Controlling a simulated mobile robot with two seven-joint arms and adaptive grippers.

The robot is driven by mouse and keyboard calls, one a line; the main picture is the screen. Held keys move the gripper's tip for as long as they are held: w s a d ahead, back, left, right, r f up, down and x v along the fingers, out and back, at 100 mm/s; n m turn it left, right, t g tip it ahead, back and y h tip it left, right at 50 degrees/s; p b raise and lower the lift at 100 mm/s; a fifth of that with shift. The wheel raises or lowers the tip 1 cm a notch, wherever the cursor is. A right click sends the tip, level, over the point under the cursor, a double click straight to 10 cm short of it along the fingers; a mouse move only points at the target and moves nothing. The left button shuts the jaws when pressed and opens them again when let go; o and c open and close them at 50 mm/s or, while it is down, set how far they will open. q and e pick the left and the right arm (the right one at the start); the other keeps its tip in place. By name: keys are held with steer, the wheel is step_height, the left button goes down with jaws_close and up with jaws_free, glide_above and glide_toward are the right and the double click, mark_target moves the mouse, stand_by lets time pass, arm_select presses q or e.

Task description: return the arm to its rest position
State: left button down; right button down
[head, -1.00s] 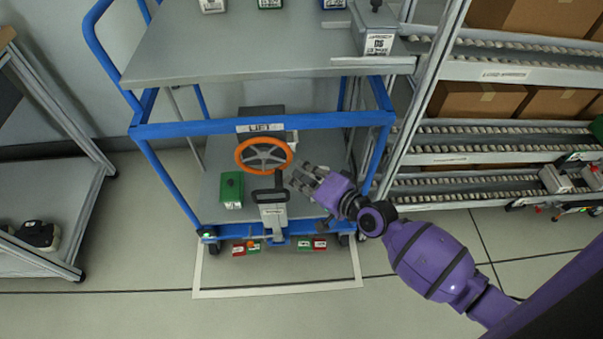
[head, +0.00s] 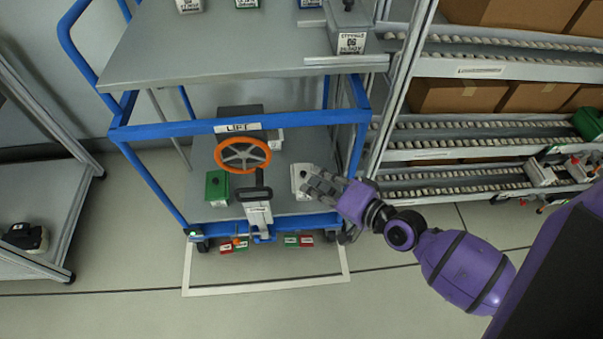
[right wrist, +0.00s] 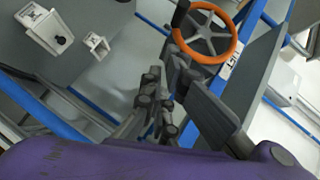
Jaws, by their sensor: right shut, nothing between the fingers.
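My right gripper (head: 314,187) is shut and empty in the head view. Its purple arm comes in from the right, and the gripper is at the right front of the blue cart's lower shelf, right of the lever. In the right wrist view the dark fingers (right wrist: 160,105) show near the middle, with nothing between them. My left gripper is not in view.
The blue cart (head: 250,126) carries an orange handwheel (head: 243,154), a lever with a dark grip (head: 255,194) and a green box (head: 216,188). Roller racks with cartons (head: 457,95) stand at right. A grey shelf unit (head: 80,195) stands at left. Floor in front is clear.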

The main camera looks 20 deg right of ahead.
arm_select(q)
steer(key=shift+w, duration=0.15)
arm_select(e)
steer(key=shift+v, duration=1.1)
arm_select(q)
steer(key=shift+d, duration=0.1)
arm_select(e)
steer(key=shift+d, duration=0.15)
